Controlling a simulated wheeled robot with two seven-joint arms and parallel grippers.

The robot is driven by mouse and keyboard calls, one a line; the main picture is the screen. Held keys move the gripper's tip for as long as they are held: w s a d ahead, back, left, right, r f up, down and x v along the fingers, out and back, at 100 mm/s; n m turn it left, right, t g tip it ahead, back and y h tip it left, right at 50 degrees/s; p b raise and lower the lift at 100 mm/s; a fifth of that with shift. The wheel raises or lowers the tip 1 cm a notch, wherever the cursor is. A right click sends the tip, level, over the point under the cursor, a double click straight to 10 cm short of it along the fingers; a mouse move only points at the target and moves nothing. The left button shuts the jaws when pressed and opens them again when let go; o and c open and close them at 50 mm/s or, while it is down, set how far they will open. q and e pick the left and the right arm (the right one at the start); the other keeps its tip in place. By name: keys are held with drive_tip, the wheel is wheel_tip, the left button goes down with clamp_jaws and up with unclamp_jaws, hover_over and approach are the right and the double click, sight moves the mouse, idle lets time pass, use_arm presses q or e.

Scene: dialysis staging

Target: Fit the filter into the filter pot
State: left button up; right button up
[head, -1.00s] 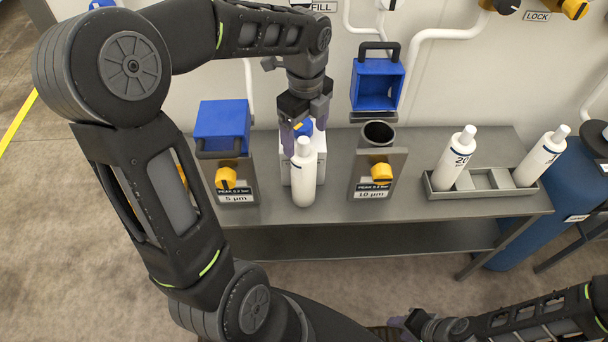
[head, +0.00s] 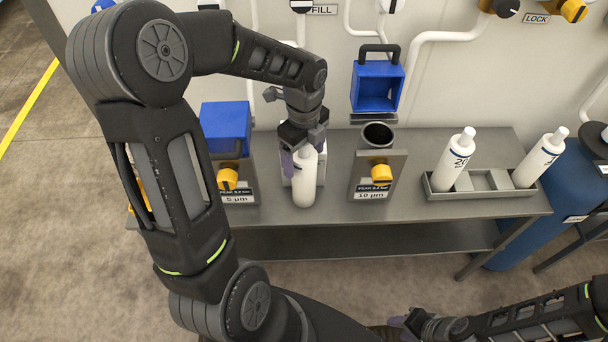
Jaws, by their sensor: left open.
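The filter pot (head: 378,134) labelled 10 µm, to the right, has an open, dark mouth. Its blue lid (head: 377,88) is raised behind it. My right gripper (head: 408,322) is low at the bottom edge, and its jaws are unclear.
A 5 µm pot with its blue lid (head: 225,127) down stands at the left. Yellow valves (head: 381,173) sit on the pot fronts. A grey rack (head: 485,182) at the right holds two white filters. The bench (head: 340,213) is clear in front of the pots.

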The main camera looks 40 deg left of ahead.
use_arm(q)
drive_tip(key=shift+f, duration=0.45)
clamp_jaws()
idle(1.0)
